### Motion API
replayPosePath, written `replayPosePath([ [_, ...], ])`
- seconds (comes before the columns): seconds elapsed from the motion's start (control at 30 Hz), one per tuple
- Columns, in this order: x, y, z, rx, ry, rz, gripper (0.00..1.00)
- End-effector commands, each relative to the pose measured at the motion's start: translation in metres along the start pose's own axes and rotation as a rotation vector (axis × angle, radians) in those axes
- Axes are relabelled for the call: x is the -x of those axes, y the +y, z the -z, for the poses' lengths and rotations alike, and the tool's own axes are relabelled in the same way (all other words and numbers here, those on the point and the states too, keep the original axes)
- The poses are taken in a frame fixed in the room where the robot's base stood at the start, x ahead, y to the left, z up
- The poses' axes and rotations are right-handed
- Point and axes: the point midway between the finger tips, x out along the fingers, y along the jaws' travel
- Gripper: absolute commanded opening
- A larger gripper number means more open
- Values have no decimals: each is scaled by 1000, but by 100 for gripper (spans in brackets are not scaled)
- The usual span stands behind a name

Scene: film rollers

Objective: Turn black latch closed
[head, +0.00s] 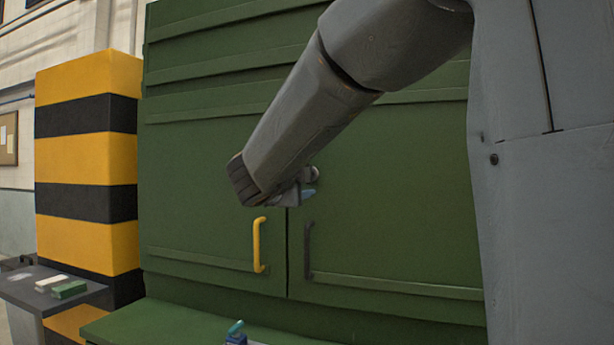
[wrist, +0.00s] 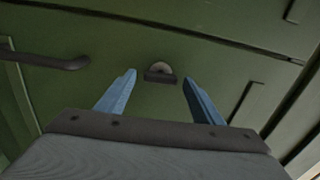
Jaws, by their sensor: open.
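The black latch (wrist: 160,77) shows in the wrist view as a small dark bar with a pale grey rounded disc at it, on the green cabinet face. My gripper (wrist: 159,82) has its two blue fingers spread apart. In the wrist view the latch appears between and just beyond the fingertips, with nothing held. I cannot tell the exact gap or whether the fingers touch it. In the head view my gripper (head: 306,192) is mostly hidden behind my forearm, close to the seam between the green doors (head: 390,200). The latch cannot be made out surely there.
A yellow handle (head: 259,245) and a dark handle (head: 308,250) stick out from the doors below my gripper. A yellow-and-black striped pillar (head: 87,160) stands left. A grey side table (head: 85,296) holds small items. A green ledge (head: 150,325) juts out below.

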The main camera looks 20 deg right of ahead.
Motion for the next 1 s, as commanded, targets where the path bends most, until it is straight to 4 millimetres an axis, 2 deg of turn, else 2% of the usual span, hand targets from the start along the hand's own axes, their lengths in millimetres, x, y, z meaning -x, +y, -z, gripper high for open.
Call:
replayPosePath([
  [0.4, 61, 0, -1, -1, -4, 1, 61],
  [0.5, 70, 0, -1, -2, -3, 0, 61],
  [1.0, 76, 0, 0, 0, 0, 0, 61],
])
